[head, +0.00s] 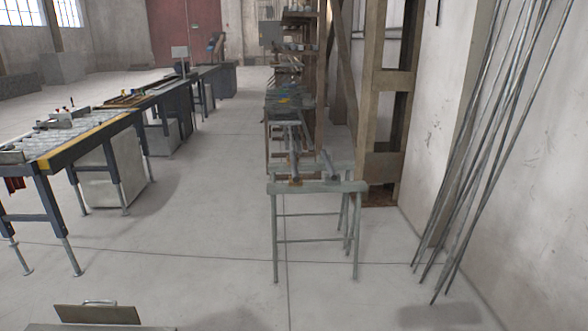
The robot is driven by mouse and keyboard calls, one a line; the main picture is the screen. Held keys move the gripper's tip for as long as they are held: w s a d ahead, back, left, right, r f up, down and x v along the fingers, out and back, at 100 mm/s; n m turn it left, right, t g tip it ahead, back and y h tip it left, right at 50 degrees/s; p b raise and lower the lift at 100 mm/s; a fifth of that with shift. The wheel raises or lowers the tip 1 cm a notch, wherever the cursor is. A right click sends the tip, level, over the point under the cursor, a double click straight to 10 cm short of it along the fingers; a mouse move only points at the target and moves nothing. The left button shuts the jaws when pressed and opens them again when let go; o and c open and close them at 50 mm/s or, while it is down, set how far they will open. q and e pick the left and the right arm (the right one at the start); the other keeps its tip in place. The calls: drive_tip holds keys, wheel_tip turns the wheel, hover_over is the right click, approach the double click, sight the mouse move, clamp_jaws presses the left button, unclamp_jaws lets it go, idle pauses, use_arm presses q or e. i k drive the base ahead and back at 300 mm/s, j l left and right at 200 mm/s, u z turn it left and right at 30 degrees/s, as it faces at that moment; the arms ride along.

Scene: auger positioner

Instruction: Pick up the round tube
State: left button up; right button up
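A grey-green trestle stand (315,187) stands on the floor a little right of the middle in the head view. Two long metal pieces lie lengthwise over its top. The left piece (294,160) reaches back toward a cluttered bench, and the shorter right piece (328,166) lies beside it, apart from it. The right piece may be the round tube, but at this size I cannot tell its cross-section. Neither of my grippers shows in the head view.
Several long thin rods (474,170) lean against the right wall. A long roller table (70,140) stands at left. A wooden post frame (385,150) is behind the stand. A brown panel with a handle (97,314) is at bottom left. The floor before the stand is clear.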

sight(295, 176)
drive_tip(key=i, duration=0.8)
drive_tip(key=i+l+u, duration=0.1)
drive_tip(key=i, duration=0.7)
drive_tip(key=i+l, duration=0.15)
drive_tip(key=i, duration=0.65)
drive_tip(key=i+l, duration=0.1)
drive_tip(key=i, duration=0.65)
drive_tip(key=i+l+u, duration=0.15)
drive_tip(key=i+u, duration=0.2)
drive_tip(key=i+l+u, duration=0.35)
drive_tip(key=i, duration=0.25)
drive_tip(key=i+l+u, duration=0.35)
drive_tip(key=i+j, duration=0.05)
